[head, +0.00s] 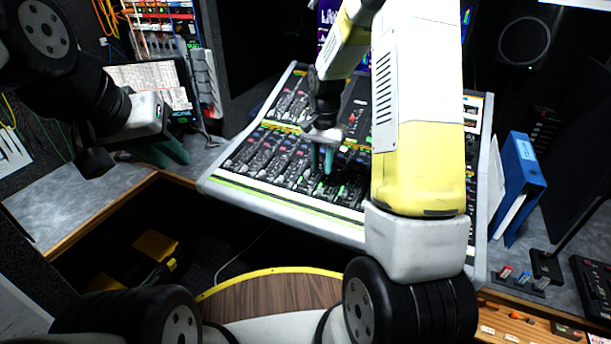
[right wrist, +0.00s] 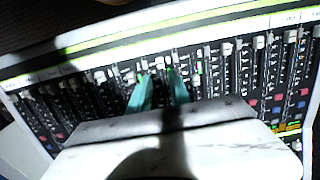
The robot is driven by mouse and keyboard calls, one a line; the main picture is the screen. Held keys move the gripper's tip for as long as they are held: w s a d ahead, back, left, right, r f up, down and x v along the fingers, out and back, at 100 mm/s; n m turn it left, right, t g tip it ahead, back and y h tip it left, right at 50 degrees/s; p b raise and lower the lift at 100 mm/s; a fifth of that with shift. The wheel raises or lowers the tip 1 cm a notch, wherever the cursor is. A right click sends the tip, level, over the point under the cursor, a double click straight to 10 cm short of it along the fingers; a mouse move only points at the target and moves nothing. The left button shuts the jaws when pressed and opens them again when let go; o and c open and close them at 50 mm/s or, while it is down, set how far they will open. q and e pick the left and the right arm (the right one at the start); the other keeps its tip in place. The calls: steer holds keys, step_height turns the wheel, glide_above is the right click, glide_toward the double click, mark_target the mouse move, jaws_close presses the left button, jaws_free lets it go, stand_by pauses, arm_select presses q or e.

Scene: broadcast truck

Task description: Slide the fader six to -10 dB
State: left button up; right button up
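The mixing console (head: 290,204) is a sloped desk with rows of faders along its near edge. My right gripper (head: 322,160) is over the fader rows, pointing down, left of the console's middle. In the right wrist view, its two teal fingers (right wrist: 160,80) are apart, with a strip of the fader bank (right wrist: 219,70) visible between and beyond them. Light fader caps stand in a row on both sides. I cannot read the channel numbers or tell which fader is six. My left gripper (head: 168,152) hangs over the grey side desk, its teal fingers apart and empty.
A blue binder (head: 521,185) stands on the desk right of the console. A speaker (head: 525,40) is at the back right. My right arm covers part of the console's right half.

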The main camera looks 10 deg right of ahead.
mark_target(320, 189)
step_height(320, 189, down, 9)
steer(key=shift+a+r, duration=0.1)
steer(key=shift+r, duration=0.1)
jaws_close()
stand_by(1.6)
